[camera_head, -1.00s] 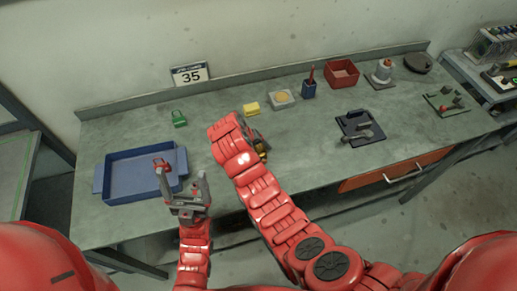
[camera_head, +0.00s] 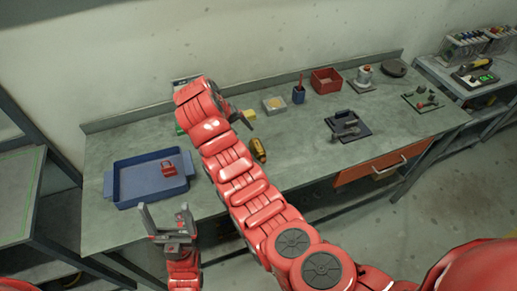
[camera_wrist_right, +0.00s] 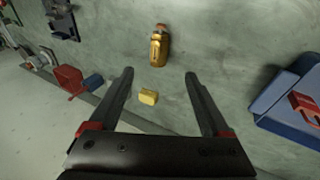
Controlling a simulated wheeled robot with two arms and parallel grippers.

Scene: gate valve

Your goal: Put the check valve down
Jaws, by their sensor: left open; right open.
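The check valve (camera_head: 258,149), a small brass piece, lies on the bench right of my right arm. In the right wrist view the brass valve (camera_wrist_right: 158,46) lies beyond my open fingers, apart from them. My right gripper (camera_wrist_right: 160,76) is open and empty above the bench; in the head view it is mostly hidden behind its own wrist. My left gripper (camera_head: 165,213) is open and empty, in front of the blue tray (camera_head: 123,186).
A red padlock (camera_head: 168,168) lies in the tray. Bare bench surrounds the valve.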

